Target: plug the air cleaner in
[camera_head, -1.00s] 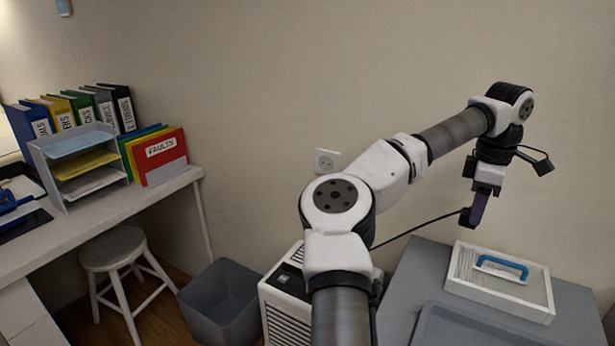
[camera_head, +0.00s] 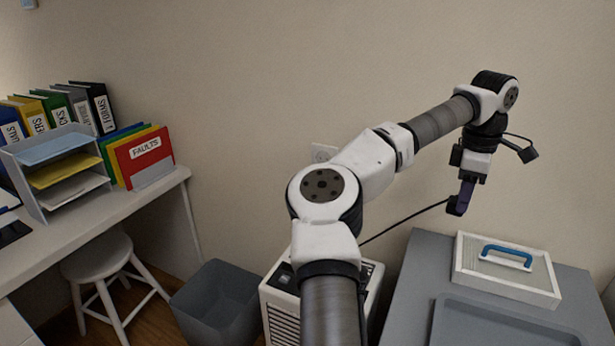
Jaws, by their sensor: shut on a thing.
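My gripper (camera_head: 466,190) hangs over the back left of the grey cabinet top, pointing down. It is shut on a dark plug (camera_head: 457,207) at the end of a black cord. The cord runs down and left toward the air cleaner (camera_head: 282,302), a white box with a slatted front and a small dark panel on top. My arm hides much of the air cleaner. The white wall socket (camera_head: 321,152) is on the wall left of my gripper and well apart from the plug. My arm covers part of the socket.
A white framed filter with a blue handle (camera_head: 507,268) lies on the grey cabinet (camera_head: 420,262), behind a grey tray (camera_head: 500,330). A grey bin (camera_head: 215,305) stands left of the air cleaner. A white stool (camera_head: 98,255) stands by a desk (camera_head: 120,215) with folders and a paper rack.

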